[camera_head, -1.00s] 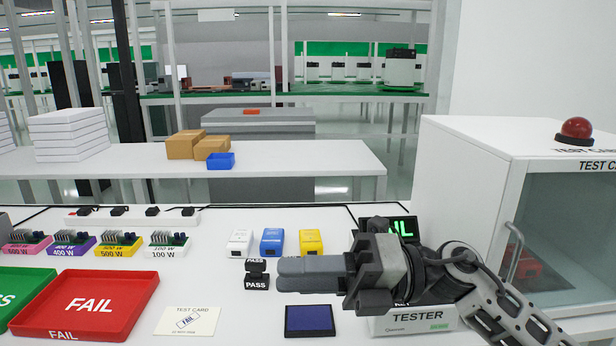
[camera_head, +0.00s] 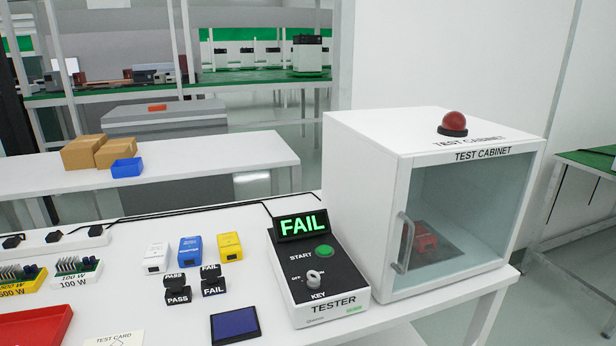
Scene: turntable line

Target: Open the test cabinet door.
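The white test cabinet (camera_head: 365,180) stands at the right end of the white table. Its glass-fronted door (camera_head: 470,205) looks shut, with a grey bar handle (camera_head: 402,243) upright at the door's left side. A red object (camera_head: 420,238) sits inside behind the glass. A red dome (camera_head: 453,122) is on the cabinet's top. Neither of my grippers is in the view now, so nothing shows touching the handle or door.
The tester (camera_head: 318,280) with a lit FAIL display stands just left of the cabinet. PASS and FAIL stamps (camera_head: 212,284), a dark blue pad (camera_head: 235,325) and white, blue and yellow blocks (camera_head: 190,250) lie further left. Floor shows right of the table.

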